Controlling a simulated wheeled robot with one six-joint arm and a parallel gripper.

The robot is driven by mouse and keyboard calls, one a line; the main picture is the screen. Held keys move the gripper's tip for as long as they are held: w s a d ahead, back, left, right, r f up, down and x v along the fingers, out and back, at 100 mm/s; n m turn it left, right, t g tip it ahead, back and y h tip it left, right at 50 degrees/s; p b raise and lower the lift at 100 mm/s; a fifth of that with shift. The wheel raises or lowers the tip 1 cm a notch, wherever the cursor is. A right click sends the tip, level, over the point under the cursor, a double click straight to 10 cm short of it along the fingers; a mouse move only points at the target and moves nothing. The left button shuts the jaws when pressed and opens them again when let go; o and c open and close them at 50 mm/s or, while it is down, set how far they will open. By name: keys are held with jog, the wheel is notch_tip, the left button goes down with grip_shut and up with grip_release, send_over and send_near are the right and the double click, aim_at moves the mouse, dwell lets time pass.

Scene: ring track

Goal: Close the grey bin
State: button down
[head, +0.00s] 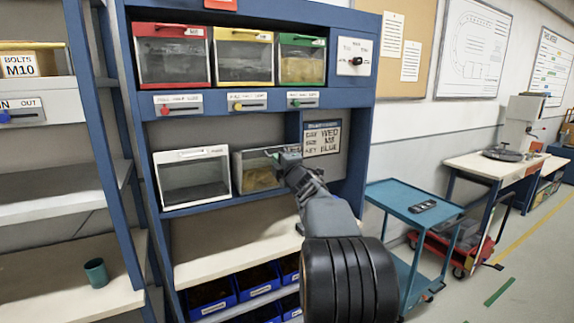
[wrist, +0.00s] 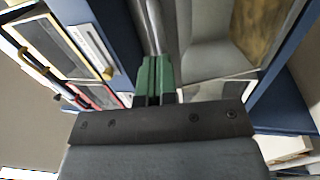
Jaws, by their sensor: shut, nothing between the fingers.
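The grey bin (head: 238,175) sits on the middle shelf of the blue rack, right of the white bin. Its front is clear, with yellowish-brown content inside; my gripper and arm cover its right part. Its grey body and brown content also show close up in the wrist view (wrist: 205,55). My gripper (head: 285,155) is at the bin's upper front, right of its middle. Its green fingers (wrist: 155,72) are together and empty, beside a light grey edge. I cannot tell whether they touch it, or how far the bin's front stands open.
The white bin (head: 193,178) stands left on the same shelf. Red (head: 170,30), yellow (head: 243,35) and green (head: 302,40) bins sit above, over a row of sliders. A blue cart (head: 400,196) stands right of the rack. Blue trays fill the bottom.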

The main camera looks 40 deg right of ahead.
jog(key=w+r, duration=0.1)
jog(key=w, duration=0.1)
jog(key=w+r+p, duration=0.2)
jog(key=w, duration=0.1)
jog(key=shift+w+d, duration=0.35)
jog(key=shift+r, duration=0.2)
jog(key=shift+a+r, duration=0.1)
jog(key=shift+r, duration=0.1)
